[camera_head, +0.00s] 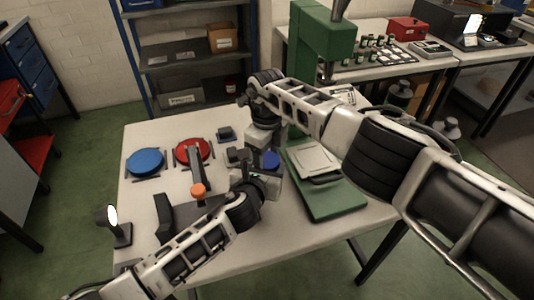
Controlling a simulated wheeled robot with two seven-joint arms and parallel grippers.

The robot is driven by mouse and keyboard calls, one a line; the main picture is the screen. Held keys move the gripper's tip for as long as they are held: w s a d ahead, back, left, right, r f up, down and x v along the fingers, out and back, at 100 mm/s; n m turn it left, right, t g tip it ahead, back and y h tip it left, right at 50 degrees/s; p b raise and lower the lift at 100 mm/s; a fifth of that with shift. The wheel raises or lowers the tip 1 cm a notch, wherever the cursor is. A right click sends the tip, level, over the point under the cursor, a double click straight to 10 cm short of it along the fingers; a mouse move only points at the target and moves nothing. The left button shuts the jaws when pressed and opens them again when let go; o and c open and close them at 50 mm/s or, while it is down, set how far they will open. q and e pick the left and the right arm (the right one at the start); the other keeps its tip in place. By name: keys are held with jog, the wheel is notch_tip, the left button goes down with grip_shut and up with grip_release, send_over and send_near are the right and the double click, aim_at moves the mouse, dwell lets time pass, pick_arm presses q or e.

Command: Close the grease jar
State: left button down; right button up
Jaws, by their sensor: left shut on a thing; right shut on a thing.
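My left gripper (255,170) reaches in from the lower left and my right gripper (258,150) comes down from above. They meet over the middle of the white table (290,240). Both are shut, on things mostly hidden by the fingers and wrists. A small round blue part (270,160) shows between them. It looks like part of the grease jar or its lid, but I cannot tell which. I cannot see whether jar and lid touch or line up.
A blue disc (147,162) and a red disc (193,151) lie at the table's left. A dark fixture with an orange knob (198,190) stands near my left arm. A green machine base (335,200) is at right. A small lamp (120,228) stands at the front left edge.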

jog(key=shift+m, duration=0.9)
jog(key=o, duration=1.1)
jog(key=shift+r, duration=2.3)
